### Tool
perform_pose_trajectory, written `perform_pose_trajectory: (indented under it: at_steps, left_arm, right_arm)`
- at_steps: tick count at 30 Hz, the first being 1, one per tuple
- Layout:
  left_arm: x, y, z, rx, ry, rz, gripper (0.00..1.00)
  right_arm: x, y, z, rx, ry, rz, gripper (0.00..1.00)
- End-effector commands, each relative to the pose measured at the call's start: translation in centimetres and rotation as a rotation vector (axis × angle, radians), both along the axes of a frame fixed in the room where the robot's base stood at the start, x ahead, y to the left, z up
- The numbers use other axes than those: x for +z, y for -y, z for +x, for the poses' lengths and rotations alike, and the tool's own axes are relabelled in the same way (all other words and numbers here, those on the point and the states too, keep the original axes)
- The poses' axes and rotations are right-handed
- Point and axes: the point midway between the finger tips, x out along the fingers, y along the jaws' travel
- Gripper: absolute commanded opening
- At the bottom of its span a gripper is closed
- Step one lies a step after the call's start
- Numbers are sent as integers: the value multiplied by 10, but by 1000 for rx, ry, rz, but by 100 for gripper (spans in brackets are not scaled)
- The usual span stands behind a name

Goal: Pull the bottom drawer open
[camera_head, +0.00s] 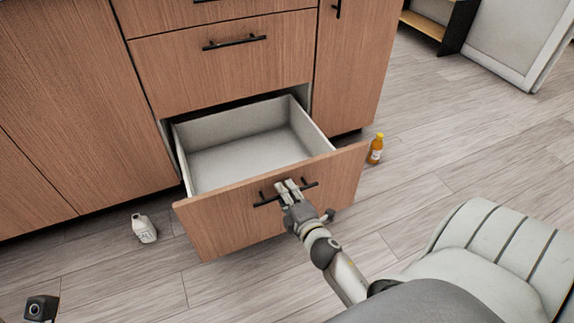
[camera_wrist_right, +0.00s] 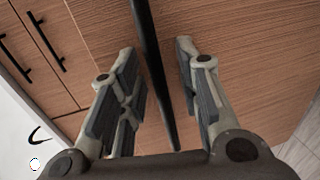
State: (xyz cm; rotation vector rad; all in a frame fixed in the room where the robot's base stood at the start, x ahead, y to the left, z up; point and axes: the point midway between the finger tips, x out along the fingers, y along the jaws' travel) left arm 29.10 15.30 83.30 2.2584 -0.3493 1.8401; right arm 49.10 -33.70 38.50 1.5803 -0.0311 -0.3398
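The bottom drawer (camera_head: 265,215) is pulled well out of the wood-fronted island, and its pale grey inside is empty. Its front carries a black bar handle (camera_head: 310,184). My right gripper (camera_head: 288,186) is at the middle of this handle. In the right wrist view the handle (camera_wrist_right: 155,75) runs between the two fingers of the right gripper (camera_wrist_right: 158,60), with a gap showing on each side. The fingers are apart, not closed on the bar. My left gripper is out of view; only a small camera part of mine shows at the lower left.
A closed drawer (camera_head: 225,62) is above.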

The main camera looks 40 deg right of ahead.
Motion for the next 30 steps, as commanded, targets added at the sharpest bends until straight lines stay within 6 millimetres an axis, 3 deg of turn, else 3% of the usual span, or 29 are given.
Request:
perform_pose_trajectory:
  at_steps: [8, 21, 30]
  left_arm:
    - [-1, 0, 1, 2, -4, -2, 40]
    - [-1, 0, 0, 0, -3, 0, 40]
    - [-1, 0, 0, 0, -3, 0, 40]
  right_arm:
    - [2, -4, -13, 1, -1, 1, 31]
    - [18, -22, -93, -2, -3, 1, 31]
    - [23, -27, -114, -1, 0, 0, 31]
